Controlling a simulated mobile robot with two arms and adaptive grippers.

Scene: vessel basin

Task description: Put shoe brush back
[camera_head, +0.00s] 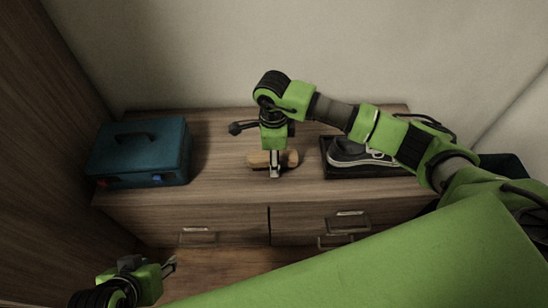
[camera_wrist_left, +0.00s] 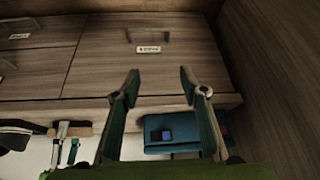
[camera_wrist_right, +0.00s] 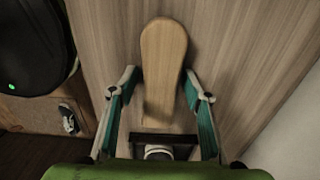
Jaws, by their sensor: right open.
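The shoe brush (camera_head: 258,158), with a light wooden body, lies on the wooden cabinet top (camera_head: 222,140). My right gripper (camera_head: 275,174) points down over it. In the right wrist view the brush (camera_wrist_right: 163,62) lies lengthwise between and beyond the open fingers (camera_wrist_right: 160,80); whether they touch it I cannot tell. A grey shoe with a white sole (camera_head: 355,152) sits in a dark tray (camera_head: 368,172) to the brush's right. My left gripper (camera_head: 170,266) is low at the left, in front of the cabinet. In the left wrist view its fingers (camera_wrist_left: 160,76) are apart and empty.
A teal toolbox (camera_head: 138,155) stands at the cabinet top's left end. Drawer fronts with handles and label plates run below, including a left drawer (camera_head: 233,222). A wooden panel (camera_head: 40,120) rises at the left and a wall stands behind. The top between toolbox and brush is clear.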

